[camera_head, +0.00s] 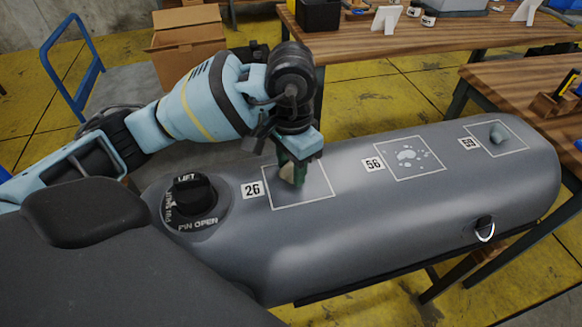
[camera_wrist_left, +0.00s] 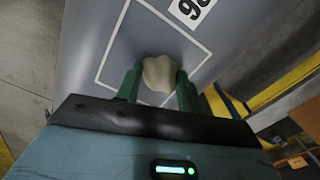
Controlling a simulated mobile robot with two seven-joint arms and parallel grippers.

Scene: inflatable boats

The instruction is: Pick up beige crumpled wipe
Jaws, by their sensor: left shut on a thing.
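The beige crumpled wipe (camera_wrist_left: 159,74) is between the two green fingers of my left gripper (camera_wrist_left: 158,88) in the left wrist view. The gripper is shut on the wipe. I cannot tell whether the wipe still touches the surface below. My right gripper is not in view.
The grey inflatable tube (camera_head: 350,235) has a black valve (camera_head: 190,192) at its left. Label 56 (camera_head: 373,164) marks a square with pale spots (camera_head: 412,156). Label 59 (camera_head: 468,143) marks a square with a grey-green lump (camera_head: 498,133). Wooden tables (camera_head: 430,35) stand behind and at the right.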

